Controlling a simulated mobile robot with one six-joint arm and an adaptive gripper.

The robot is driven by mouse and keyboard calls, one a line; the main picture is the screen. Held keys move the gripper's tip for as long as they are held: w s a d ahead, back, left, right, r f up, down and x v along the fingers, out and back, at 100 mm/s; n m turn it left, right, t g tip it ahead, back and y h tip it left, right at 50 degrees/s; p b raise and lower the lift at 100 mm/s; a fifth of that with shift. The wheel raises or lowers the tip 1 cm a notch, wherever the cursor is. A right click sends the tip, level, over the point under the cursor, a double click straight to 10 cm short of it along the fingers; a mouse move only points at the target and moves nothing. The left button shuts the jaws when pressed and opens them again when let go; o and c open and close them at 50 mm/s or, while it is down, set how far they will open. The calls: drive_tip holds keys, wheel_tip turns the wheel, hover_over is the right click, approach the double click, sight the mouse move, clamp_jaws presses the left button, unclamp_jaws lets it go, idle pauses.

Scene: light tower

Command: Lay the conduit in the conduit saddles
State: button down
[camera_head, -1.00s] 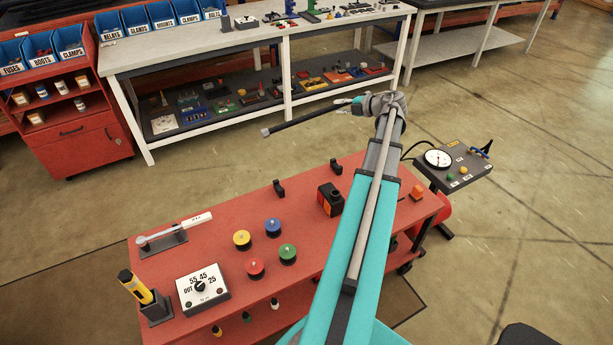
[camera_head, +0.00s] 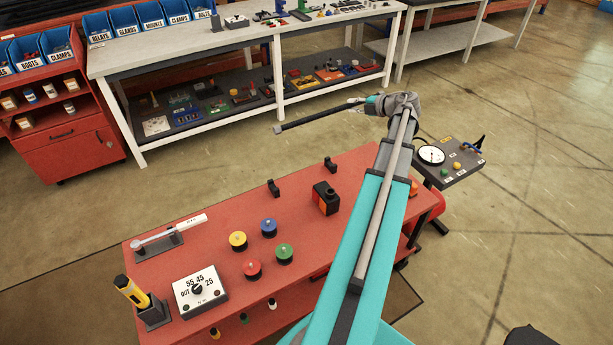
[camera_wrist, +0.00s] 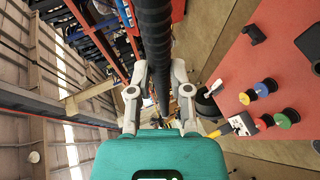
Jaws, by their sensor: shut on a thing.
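The conduit (camera_head: 318,115) is a dark straight tube with a grey end. My gripper (camera_head: 356,102) is shut on it near its right end and holds it in the air beyond the red cart's far edge. In the wrist view the conduit (camera_wrist: 154,45) runs up between the fingers of my gripper (camera_wrist: 158,88). Two black conduit saddles stand upright near the far edge of the red cart top, a left saddle (camera_head: 273,188) and a right saddle (camera_head: 330,165). Both look empty. The conduit is apart from them.
The red cart top (camera_head: 210,250) also carries a black-and-orange block (camera_head: 326,198), several coloured buttons, a dial box (camera_head: 199,290), a torque wrench (camera_head: 170,233) and a yellow torch (camera_head: 132,291). A gauge panel (camera_head: 448,163) stands to the right. A white workbench (camera_head: 185,60) is behind.

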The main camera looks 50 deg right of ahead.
idle(0.4)
drive_tip(key=w+a+f+b, duration=0.1)
drive_tip(key=a+f+b, duration=0.4)
drive_tip(key=f+b, duration=0.6)
drive_tip(key=w+a+f+b, duration=0.1)
drive_tip(key=a+f+b, duration=0.5)
drive_tip(key=f+b, duration=0.5)
drive_tip(key=shift+w+f+b, duration=0.3)
drive_tip(key=shift+w+b, duration=0.05)
drive_tip(key=shift+w, duration=0.05)
drive_tip(key=w+d+f+b, duration=0.9)
drive_tip(key=shift+w+d, duration=0.1)
drive_tip(key=shift+d, duration=0.15)
